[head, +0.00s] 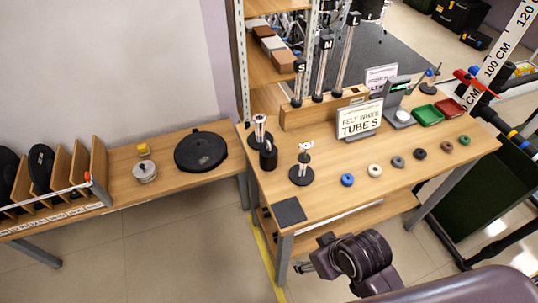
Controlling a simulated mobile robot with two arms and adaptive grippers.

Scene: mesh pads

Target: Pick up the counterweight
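No object is labelled as a counterweight, and I cannot tell for certain which one it is. A silver round weight-like piece with a small knob (145,172) sits on the left bench, just in front of a small yellow block (144,149). A black disc (201,151) lies flat to its right. My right arm comes in at the bottom right, over the floor in front of the right table. Its gripper end (312,262) is small and partly hidden by the wrist, apart from all the objects. I cannot make out its fingers. My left gripper is out of view.
The left bench (176,187) has a wooden rack (98,168) holding black discs. The right table (330,200) carries a row of coloured rings, small stands, a sign (359,120), and green (425,114) and red (449,107) trays. Open floor lies in front of both.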

